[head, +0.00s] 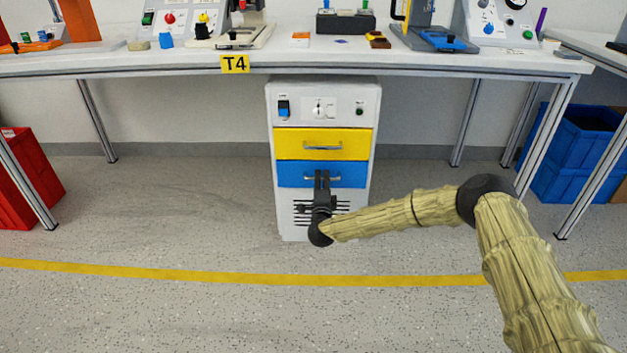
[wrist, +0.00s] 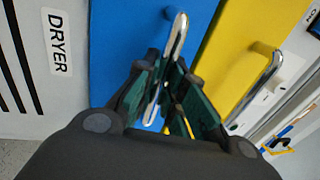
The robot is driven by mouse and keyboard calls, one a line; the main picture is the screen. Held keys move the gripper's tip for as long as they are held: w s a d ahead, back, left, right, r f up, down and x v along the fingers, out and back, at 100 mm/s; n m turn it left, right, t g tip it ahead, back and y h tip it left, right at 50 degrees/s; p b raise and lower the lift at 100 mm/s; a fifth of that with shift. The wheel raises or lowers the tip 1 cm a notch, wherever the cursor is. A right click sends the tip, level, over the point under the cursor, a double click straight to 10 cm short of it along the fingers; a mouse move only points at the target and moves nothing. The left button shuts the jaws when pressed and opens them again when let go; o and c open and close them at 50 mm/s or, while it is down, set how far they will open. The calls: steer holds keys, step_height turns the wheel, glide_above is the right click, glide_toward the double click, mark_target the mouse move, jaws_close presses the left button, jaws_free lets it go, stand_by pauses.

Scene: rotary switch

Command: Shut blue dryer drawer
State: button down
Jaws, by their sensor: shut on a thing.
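The dryer (head: 371,200) is a white cabinet under the table, with a yellow drawer (head: 345,138) above a blue drawer (head: 352,170). The blue drawer looks about level with the cabinet front; a small gap cannot be told. My gripper (head: 322,178) is in front of the blue drawer, partly covering its middle. In the wrist view, the blue drawer's silver bar handle (wrist: 179,38) runs between the two green-padded fingers, and my gripper (wrist: 165,88) is shut on it. The word DRYER shows on the white front beside the blue panel.
The table (head: 180,66) with its T4 label stands above the dryer. Metal table legs (head: 97,120) stand left and right. A red crate (head: 28,175) is at the left, blue crates (head: 572,150) at the right. The floor in front is clear.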

steer(key=shift+w+d+r, duration=0.1)
steer(key=c, duration=1.5)
jaws_free()
steer(key=shift+w, duration=0.1)
steer(key=v, duration=1.2)
